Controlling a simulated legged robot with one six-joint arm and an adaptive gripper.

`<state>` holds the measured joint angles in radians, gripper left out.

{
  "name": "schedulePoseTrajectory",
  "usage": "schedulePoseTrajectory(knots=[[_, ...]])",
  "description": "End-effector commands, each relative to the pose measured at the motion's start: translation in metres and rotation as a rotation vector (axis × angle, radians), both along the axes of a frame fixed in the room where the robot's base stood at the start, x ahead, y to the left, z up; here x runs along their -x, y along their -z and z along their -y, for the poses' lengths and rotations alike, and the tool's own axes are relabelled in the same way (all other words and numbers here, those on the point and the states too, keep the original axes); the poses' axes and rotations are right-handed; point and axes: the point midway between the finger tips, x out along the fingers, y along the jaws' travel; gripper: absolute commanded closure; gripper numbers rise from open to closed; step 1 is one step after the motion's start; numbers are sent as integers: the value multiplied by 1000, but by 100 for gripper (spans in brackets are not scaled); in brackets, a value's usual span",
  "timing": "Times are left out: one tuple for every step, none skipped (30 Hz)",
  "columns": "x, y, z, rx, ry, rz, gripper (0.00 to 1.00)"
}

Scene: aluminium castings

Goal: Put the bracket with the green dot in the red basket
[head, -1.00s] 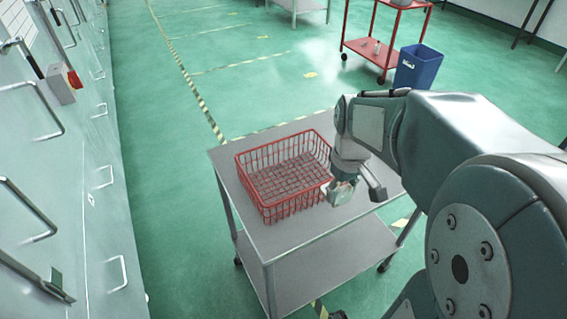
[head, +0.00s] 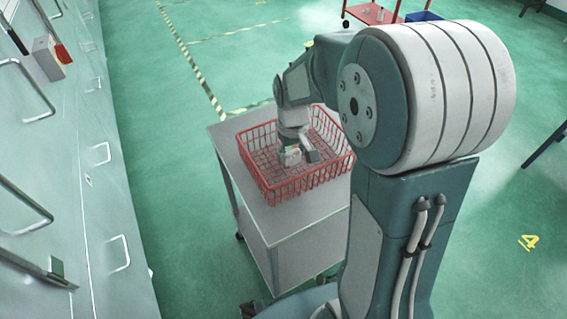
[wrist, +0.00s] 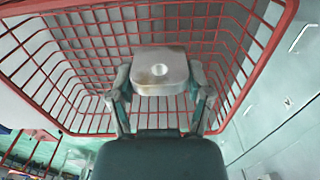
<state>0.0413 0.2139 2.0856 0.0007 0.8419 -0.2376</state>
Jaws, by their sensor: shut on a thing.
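The red wire basket (head: 262,165) stands on the grey trolley top, and its rim and floor fill much of the wrist view (wrist: 40,104). My gripper (head: 298,156) is over the inside of the basket. It is shut on a pale metal bracket (wrist: 160,72), which sits between the two fingers in the wrist view. The bracket's showing face has a round whitish spot in the middle; no green dot shows on that face. The basket floor seems bare around the gripper. I cannot tell whether the bracket touches the floor.
The grey trolley (head: 230,150) has free top surface around the basket's left and front sides. Grey cabinets with handles (head: 60,180) line the left. A red cart (head: 376,14) and a blue bin (head: 424,16) stand at the back.

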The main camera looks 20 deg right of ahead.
Motion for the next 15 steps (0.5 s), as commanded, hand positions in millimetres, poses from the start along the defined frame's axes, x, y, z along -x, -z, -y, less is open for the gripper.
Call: schedulePoseTrajectory(knots=[[-5,9,-5,0,-3,-3,85],[-7,12,-7,-1,-3,-2,85],[-10,17,-9,0,-2,-1,85],[-12,19,-10,0,-1,-1,85],[-13,21,-11,0,-1,-1,85],[-14,22,-12,0,-1,-1,85],[-15,24,-13,0,-1,-1,85],[-16,26,-14,0,-1,0,85],[-18,29,-15,0,-1,0,85],[-19,32,-16,0,-1,0,85],[-18,37,-16,0,0,-3,85],[-18,43,-16,0,0,-3,85],[-18,48,-15,0,0,-3,85],[-18,53,-15,0,0,-4,85],[-18,57,-15,0,0,-1,85]])
